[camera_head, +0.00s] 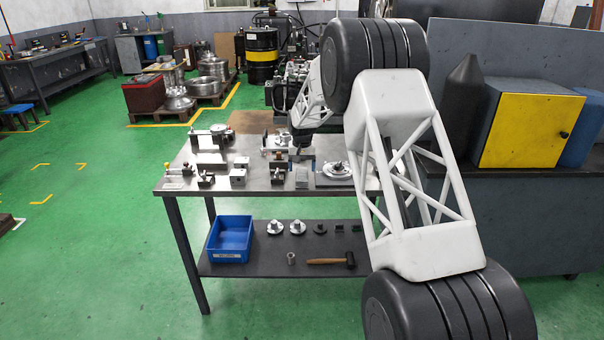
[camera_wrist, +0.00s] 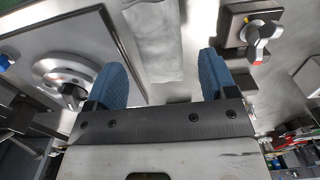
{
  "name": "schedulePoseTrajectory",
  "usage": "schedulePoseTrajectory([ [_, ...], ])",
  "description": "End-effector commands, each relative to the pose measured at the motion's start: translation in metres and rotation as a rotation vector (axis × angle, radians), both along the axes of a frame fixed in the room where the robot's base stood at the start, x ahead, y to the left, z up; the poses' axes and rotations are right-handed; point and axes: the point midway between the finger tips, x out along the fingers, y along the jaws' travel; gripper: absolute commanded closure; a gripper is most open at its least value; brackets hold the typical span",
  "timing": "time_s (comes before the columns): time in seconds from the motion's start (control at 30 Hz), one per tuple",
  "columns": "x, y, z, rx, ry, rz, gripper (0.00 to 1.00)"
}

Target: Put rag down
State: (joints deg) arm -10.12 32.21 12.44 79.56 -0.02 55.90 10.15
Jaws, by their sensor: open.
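The rag (camera_wrist: 153,38) is a light grey folded cloth strip lying on the metal table. It runs from the top edge of the wrist view down between my fingers. In the head view it is a small grey patch (camera_head: 301,178) near the table's front edge. My gripper (camera_wrist: 162,72) is open, with its two blue fingers apart on either side of the rag's near end. In the head view my gripper (camera_head: 301,149) is mostly dark and small above the table, just behind the rag. I cannot tell whether the fingers touch the cloth.
A plate with a round metal flange (camera_wrist: 68,72) lies on one side of the rag, and a block with a knob (camera_wrist: 258,35) on the other. The table (camera_head: 180,184) holds several other fixtures. A blue bin (camera_head: 231,240) and a hammer (camera_head: 330,261) are on the lower shelf.

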Motion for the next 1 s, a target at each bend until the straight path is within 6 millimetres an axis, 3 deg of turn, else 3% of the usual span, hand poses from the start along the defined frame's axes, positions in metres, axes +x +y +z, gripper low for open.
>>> schedulePoseTrajectory([
  [0.2,0.0,0.0,0.037,0.0,-0.001,0.0,0.22],
  [0.5,0.0,0.0,0.074,0.0,-0.002,0.0,0.22],
  [1.0,0.0,0.0,0.082,0.0,0.001,0.0,0.22],
])
